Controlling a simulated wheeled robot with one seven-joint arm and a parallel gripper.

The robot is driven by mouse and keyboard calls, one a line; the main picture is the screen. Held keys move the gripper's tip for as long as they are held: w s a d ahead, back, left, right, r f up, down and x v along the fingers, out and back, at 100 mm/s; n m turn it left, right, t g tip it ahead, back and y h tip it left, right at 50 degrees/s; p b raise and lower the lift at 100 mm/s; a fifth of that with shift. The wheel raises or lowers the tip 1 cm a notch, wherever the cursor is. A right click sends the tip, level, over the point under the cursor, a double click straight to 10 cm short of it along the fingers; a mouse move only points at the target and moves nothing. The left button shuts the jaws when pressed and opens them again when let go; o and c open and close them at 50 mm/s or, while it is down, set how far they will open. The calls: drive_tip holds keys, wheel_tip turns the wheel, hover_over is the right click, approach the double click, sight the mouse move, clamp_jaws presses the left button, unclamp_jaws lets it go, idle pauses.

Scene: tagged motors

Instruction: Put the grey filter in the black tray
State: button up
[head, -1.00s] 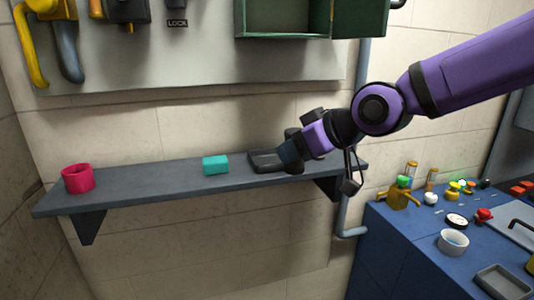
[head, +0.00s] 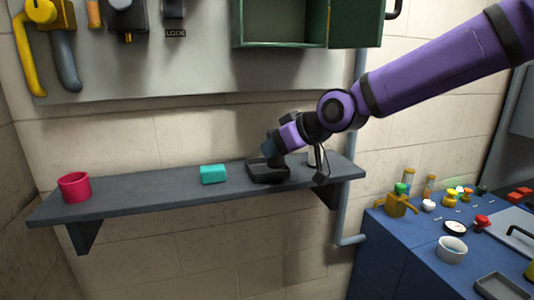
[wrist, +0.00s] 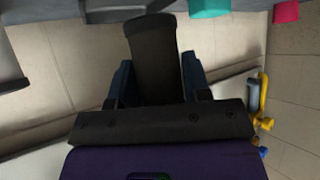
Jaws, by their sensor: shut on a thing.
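The black tray (head: 268,176) is a shallow dark box on the wall shelf, right of the teal block. It also seems to show at the top edge of the wrist view (wrist: 105,12). My gripper (head: 271,155) is at the tray, above or just inside its rim; the exact height is hard to tell. In the wrist view my gripper (wrist: 158,75) has its two blue fingers shut on a dark grey, rounded piece, the grey filter (wrist: 155,55), which points toward the tray. In the head view the filter is mostly hidden by the gripper and blends with the tray.
A teal block (head: 213,174) and a pink cup (head: 75,187) stand on the grey shelf (head: 140,200), left of the tray. The green cabinet (head: 280,43) hangs above. A blue bench (head: 390,240) with several small parts is at the lower right.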

drive_tip(key=shift+w+a, duration=0.2)
drive_tip(key=shift+w, duration=0.2)
drive_tip(key=shift+c, duration=0.6)
drive_tip(key=shift+w+a+f, duration=0.1)
drive_tip(key=shift+w+a, duration=0.2)
drive_tip(key=shift+w, duration=0.6)
drive_tip(key=shift+w+a+f, duration=0.15)
drive_tip(key=shift+w+a, duration=0.1)
drive_tip(key=shift+w, duration=0.7)
drive_tip(key=shift+w+a+f, duration=0.1)
drive_tip(key=shift+w+a, duration=0.2)
drive_tip(key=shift+w, duration=0.6)
drive_tip(key=shift+f, duration=1.75)
drive_tip(key=shift+f, duration=0.2)
drive_tip(key=o, duration=1.1)
drive_tip(key=shift+d+r, duration=0.15)
drive_tip(key=shift+r, duration=0.15)
drive_tip(key=v, duration=1.1)
drive_tip(key=shift+s+d+r, duration=0.15)
drive_tip(key=shift+s+r, duration=0.1)
